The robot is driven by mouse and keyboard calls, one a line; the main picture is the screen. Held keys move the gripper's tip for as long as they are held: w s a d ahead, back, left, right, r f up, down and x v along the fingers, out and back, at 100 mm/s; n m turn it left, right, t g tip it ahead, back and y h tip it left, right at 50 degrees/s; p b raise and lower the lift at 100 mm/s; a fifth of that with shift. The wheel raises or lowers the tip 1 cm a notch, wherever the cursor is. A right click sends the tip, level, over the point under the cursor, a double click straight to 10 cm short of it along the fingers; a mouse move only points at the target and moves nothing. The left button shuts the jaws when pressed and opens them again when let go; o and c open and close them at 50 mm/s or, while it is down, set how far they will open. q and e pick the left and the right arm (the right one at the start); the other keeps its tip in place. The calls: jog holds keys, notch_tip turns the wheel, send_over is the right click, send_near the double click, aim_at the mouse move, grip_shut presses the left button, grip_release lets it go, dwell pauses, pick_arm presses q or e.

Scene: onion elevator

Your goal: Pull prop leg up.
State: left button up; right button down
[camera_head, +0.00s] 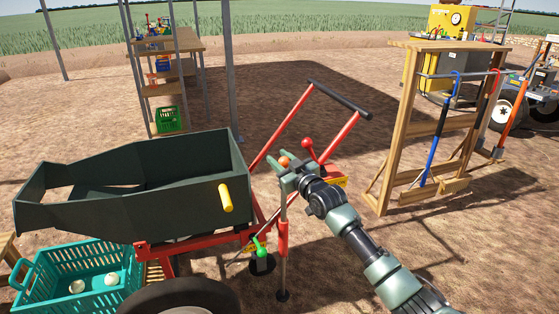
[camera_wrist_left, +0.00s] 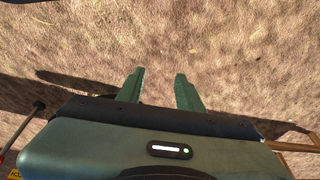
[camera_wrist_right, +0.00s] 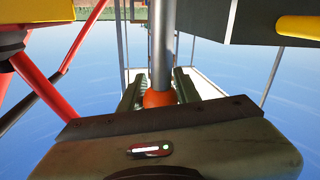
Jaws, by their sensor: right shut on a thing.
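The prop leg (camera_head: 283,262) is a thin grey rod in a red sleeve (camera_head: 282,238) beside the cart, with a dark round foot near the ground. Its orange knob (camera_head: 285,161) shows at my right gripper (camera_head: 292,170), which is shut on it at the top of the rod. In the right wrist view the orange knob (camera_wrist_right: 160,98) sits between the fingers, and the grey rod (camera_wrist_right: 162,50) runs away from it. My left gripper (camera_wrist_left: 160,92) is open and empty over bare ground in the left wrist view; it is outside the head view.
The dark green hopper (camera_head: 130,182) with a yellow handle (camera_head: 226,197) stands left of the leg. A teal crate (camera_head: 62,290) holds pale onions. A wooden tool rack (camera_head: 396,125) stands right. Open soil lies between.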

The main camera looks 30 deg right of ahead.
pick_arm(q)
jog(key=shift+f, duration=1.2)
pick_arm(e)
jog(key=shift+d+r, duration=0.1)
jog(key=shift+r, duration=0.25)
jog(key=c, duration=1)
grip_release()
jog(key=shift+r, duration=0.1)
jog(key=shift+c, duration=0.2)
jog(key=shift+s+f+p, duration=0.2)
jog(key=shift+s+p, duration=0.15)
jog(key=shift+s, duration=0.2)
pick_arm(q)
jog(key=f, duration=0.2)
jog(key=s+f+p, duration=0.1)
jog(key=f, duration=0.1)
jog(key=shift+f, duration=0.25)
pick_arm(e)
jog(key=s, duration=0.6)
jog(key=shift+s+a, duration=0.2)
jog(key=shift+s, duration=0.15)
jog(key=shift+r, duration=0.1)
